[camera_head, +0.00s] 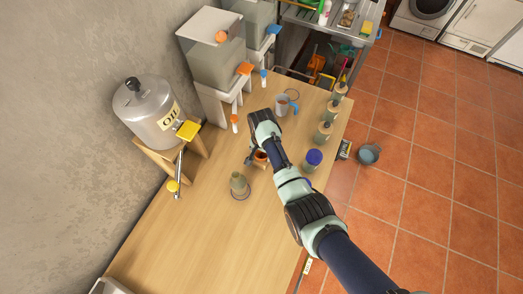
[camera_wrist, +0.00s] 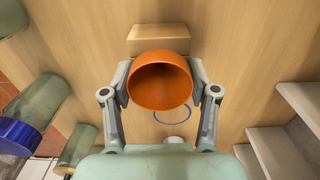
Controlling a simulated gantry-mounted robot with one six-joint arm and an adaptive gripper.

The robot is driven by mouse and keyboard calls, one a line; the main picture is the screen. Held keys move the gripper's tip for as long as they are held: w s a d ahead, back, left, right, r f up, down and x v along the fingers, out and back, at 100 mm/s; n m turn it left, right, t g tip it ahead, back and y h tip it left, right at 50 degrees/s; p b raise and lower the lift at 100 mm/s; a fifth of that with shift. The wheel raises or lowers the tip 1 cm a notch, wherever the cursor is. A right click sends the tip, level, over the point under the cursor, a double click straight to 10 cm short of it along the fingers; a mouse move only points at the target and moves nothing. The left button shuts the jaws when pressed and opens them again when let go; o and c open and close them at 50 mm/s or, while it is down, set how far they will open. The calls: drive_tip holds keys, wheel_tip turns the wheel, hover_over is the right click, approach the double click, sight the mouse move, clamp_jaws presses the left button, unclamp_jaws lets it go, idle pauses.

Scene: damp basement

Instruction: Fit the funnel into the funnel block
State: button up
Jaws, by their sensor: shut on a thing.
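The orange funnel (camera_wrist: 160,92) shows its wide mouth to the wrist camera. My gripper (camera_wrist: 160,70) is shut on it, with one finger on each side of its rim. The funnel block (camera_wrist: 159,36) is a plain wooden block at the top of the wrist view, partly covered by the funnel. The funnel's spout is hidden, so I cannot tell whether it sits in the block or above it. In the head view the funnel (camera_head: 261,156) is a small orange patch beside my arm, over the middle of the table.
A green bottle (camera_head: 239,184) stands left of my gripper. A blue-lidded jar (camera_head: 313,160) and several bottles (camera_head: 323,131) line the right edge. A mug (camera_head: 283,105) stands behind. The oil drum (camera_head: 147,112) and dispensers (camera_head: 219,62) line the wall. The front table (camera_head: 205,240) is clear.

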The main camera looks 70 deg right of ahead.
drive_tip(key=shift+f, duration=0.1)
drive_tip(key=o, duration=1.1)
drive_tip(key=shift+o, duration=1.1)
wheel_tip(320, 180, up, 7)
drive_tip(key=p, duration=0.7)
